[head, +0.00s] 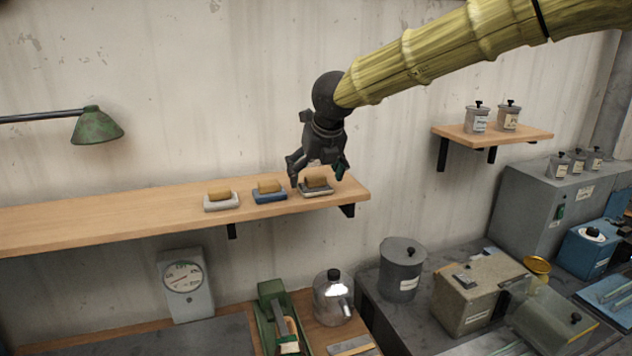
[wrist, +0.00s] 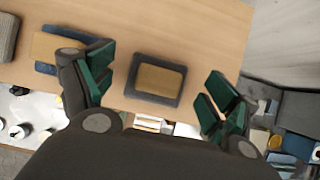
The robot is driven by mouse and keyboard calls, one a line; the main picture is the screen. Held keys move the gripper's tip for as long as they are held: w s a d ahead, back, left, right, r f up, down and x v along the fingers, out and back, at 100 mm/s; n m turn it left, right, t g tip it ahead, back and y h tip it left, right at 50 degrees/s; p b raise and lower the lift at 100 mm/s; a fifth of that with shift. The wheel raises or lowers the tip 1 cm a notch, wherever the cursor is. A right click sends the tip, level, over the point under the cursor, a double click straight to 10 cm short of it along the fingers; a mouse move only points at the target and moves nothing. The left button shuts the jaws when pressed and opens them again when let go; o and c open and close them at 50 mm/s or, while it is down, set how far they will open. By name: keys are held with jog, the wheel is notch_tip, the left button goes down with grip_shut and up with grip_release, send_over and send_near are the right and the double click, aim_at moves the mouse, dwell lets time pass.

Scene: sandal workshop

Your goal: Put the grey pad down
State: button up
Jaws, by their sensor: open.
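The grey pad (head: 316,189), a dark grey slab with a tan block on top, lies on the wooden wall shelf near its right end. In the wrist view the grey pad (wrist: 134,89) shows its dark rim around the tan block, between my fingers. My gripper (head: 317,177) is open just above it, with one finger on each side. In the wrist view my gripper (wrist: 157,91) has its green fingertips apart from the pad, with gaps on both sides.
The wooden shelf (head: 100,217) also bears a blue pad (head: 269,195) and a pale pad (head: 221,205), each with a tan block, to the left. The shelf's right end is close. A green lamp (head: 97,125) hangs at the left. A bench with boxes stands below.

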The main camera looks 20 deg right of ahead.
jog(key=b+v, duration=0.3)
jog(key=v, duration=0.6)
jog(key=shift+d, duration=0.2)
jog(key=shift+s, duration=0.1)
